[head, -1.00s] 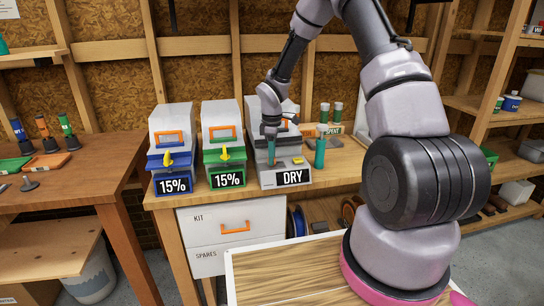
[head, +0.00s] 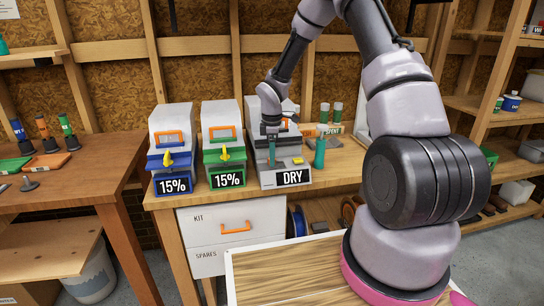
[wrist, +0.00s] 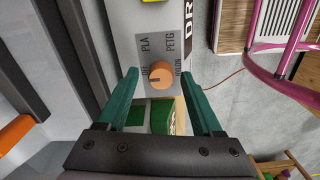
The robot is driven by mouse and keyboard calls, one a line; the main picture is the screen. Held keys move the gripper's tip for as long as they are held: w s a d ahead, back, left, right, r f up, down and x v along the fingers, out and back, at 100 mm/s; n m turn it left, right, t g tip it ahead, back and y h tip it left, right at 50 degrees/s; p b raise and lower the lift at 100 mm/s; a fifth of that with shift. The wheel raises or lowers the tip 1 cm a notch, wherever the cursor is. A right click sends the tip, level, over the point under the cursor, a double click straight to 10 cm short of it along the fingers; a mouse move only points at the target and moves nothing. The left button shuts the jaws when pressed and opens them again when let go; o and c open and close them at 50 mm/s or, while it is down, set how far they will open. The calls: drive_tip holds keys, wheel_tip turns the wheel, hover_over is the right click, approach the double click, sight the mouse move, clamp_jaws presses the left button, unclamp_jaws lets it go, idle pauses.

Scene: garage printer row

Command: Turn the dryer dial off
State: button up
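The dryer (head: 292,178), a grey-white box marked DRY, stands on the wooden bench. In the wrist view its orange round dial (wrist: 160,77) sits on a grey label plate printed with PLA, PETG and other small words. A dark mark on the dial points left, near a small word that looks like OFF. My gripper (wrist: 159,72) is open, with one teal finger on each side of the dial and gaps showing on both sides. In the head view my gripper (head: 271,155) is over the dryer's top and hides the dial.
Two similar boxes labelled 15%, one blue (head: 173,170) and one green (head: 224,165), stand left of the dryer. A teal cylinder (head: 320,153) stands close to its right. White drawers (head: 233,221) are below the bench, and another table (head: 80,175) is at left.

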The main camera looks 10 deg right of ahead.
drive_tip(key=shift+r, duration=0.1)
wheel_tip(320, 180, up, 10)
drive_tip(key=shift+r, duration=0.25)
idle(0.4)
drive_tip(key=shift+r, duration=0.1)
drive_tip(key=s+d+r+m+t, duration=0.2)
drive_tip(key=s+r+m, duration=0.35)
drive_tip(key=r, duration=0.35)
drive_tip(key=s+d+r+m+t, duration=0.15)
drive_tip(key=s+r+m, duration=0.25)
drive_tip(key=s+r, duration=0.4)
drive_tip(key=s+d+r+m+t+y, duration=0.1)
drive_tip(key=s+r+m, duration=0.3)
drive_tip(key=s, duration=0.4)
drive_tip(key=s+d+r+m+t+y, duration=0.1)
drive_tip(key=s+r+m+t, duration=0.1)
drive_tip(key=s+r+m, duration=0.3)
drive_tip(key=shift+s+m+t, duration=0.35)
drive_tip(key=shift+s+m, duration=0.5)
drive_tip(key=shift+s, duration=0.55)
drive_tip(key=shift+d, duration=0.1)
